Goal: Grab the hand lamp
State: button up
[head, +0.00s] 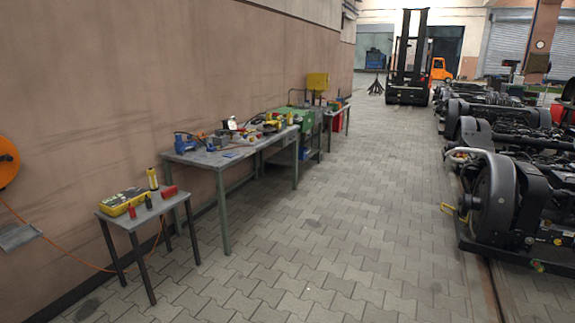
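My gripper is not in view. A small upright yellow item with a dark lower part (153,179) stands at the back of the small grey table (138,221) at the left. It may be the hand lamp, but it is too small to be sure. The same tabletop holds a yellow case (122,204), a red block-like item (170,191), a small red item (132,212) and a small dark item (148,202).
A longer workbench (222,164) with a blue vise (184,143) and mixed tools stands behind, along the wall. An orange hose reel (8,160) trails a hose to the floor. Bogies (497,195) line the right; a forklift (407,75) stands far back. The paved aisle (340,210) is clear.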

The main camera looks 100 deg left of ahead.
aim_at(152, 176)
jog(key=u, duration=3.8)
jog(key=i+j+u, duration=0.1)
jog(key=i, duration=0.7)
jog(key=i+u, duration=0.1)
jog(key=i, duration=0.65)
jog(key=i+u, duration=0.15)
jog(key=i, duration=0.65)
jog(key=i+l+u, duration=0.1)
jog(key=i, duration=0.65)
jog(key=l, duration=0.1)
